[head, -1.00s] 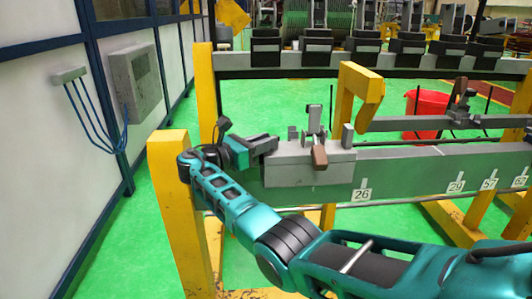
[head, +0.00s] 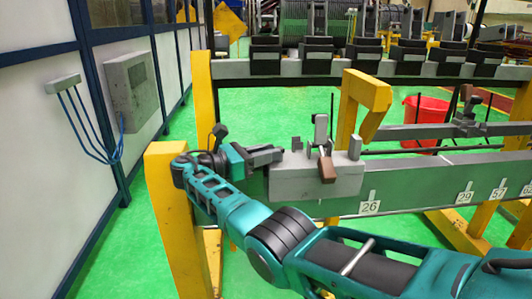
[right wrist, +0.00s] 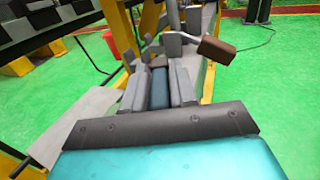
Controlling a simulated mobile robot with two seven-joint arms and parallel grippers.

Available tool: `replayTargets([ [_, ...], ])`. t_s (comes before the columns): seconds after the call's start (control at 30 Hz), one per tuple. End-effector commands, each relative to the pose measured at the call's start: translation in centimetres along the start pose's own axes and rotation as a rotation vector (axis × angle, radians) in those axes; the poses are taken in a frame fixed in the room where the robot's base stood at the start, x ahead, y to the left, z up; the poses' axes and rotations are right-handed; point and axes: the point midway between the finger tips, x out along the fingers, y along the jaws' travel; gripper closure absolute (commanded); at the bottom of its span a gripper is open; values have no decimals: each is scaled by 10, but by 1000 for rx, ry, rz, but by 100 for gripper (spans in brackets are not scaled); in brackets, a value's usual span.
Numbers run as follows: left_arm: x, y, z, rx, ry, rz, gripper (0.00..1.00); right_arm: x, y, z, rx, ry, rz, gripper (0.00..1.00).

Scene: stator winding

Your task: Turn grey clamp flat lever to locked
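The grey clamp (head: 345,178) sits on the left end of the long grey beam. Its lever has a brown grip (head: 327,168), which hangs down and tilts on the clamp's front side. In the right wrist view the brown grip (right wrist: 217,50) sticks out to the right beyond the fingers. My right gripper (head: 280,156) is at the left end of the clamp, beside its top and left of the lever. In the right wrist view my right gripper (right wrist: 158,80) has its two fingers apart, with no lever between them. My left gripper is not in view.
A yellow hooked post (head: 366,98) stands just behind the clamp. A yellow post (head: 172,205) stands left of my arm. The beam (head: 430,183) runs right with number tags. A red bucket (head: 425,115) stands behind. Green floor (head: 250,95) is open behind the gripper.

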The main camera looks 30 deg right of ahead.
Motion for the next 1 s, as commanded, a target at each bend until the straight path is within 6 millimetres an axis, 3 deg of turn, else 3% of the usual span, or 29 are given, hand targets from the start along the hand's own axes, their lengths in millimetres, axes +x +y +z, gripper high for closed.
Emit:
replayTargets([
  [0.17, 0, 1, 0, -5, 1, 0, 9, 0, 0, 0, 0, -1, 0, 56],
  [0.47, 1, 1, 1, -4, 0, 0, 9, -3, 0, 0, 0, -2, 1, 55],
  [0.8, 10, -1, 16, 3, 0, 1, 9, -52, 0, -2, 1, -2, 3, 55],
  [1.0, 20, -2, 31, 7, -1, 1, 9, -69, 0, -3, 2, -1, 1, 55],
])
